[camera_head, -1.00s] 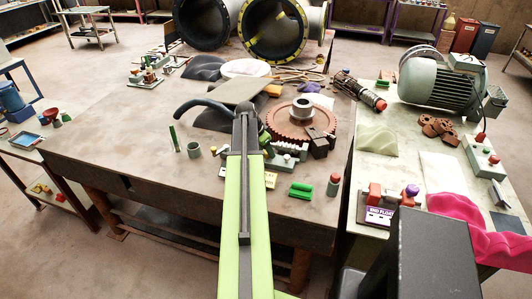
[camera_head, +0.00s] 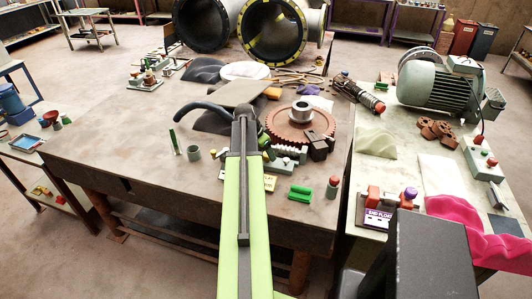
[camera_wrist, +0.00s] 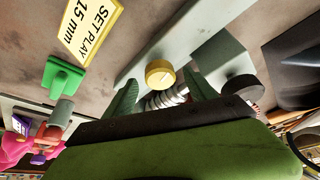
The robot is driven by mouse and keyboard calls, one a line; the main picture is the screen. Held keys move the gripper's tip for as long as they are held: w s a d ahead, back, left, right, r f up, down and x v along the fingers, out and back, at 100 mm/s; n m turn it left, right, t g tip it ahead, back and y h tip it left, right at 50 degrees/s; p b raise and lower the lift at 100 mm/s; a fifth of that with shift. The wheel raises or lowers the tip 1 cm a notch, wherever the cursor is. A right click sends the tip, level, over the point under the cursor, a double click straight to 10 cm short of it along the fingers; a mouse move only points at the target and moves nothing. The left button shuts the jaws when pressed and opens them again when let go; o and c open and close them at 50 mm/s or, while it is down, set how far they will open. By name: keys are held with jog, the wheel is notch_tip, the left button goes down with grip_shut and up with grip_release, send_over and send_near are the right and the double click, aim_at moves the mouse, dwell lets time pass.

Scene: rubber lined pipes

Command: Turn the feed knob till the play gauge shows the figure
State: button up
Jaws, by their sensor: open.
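In the wrist view my gripper (camera_wrist: 162,77) is open, with one green finger on each side of a round yellow knob (camera_wrist: 160,73) that has a line across its face. The fingers look apart from the knob; their depth relative to it is hard to tell. The knob sits by a grey block, with a ribbed metal worm (camera_wrist: 165,97) close by. A yellow sign (camera_wrist: 91,28) reads SET PLAY 15 mm; it also shows in the head view (camera_head: 270,182). I cannot make out a play gauge reading.
A large red-brown gear (camera_head: 285,135) lies beside my arm on the bench. A green block (camera_head: 300,193), a red-topped cylinder (camera_head: 333,188) and a grey cup (camera_head: 194,153) stand nearby. An END FLOAT fixture (camera_head: 380,216) is on the right bench.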

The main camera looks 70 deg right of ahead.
jog(key=p+v, duration=1.4)
jog(key=v, duration=0.2)
jog(key=shift+r, duration=0.1)
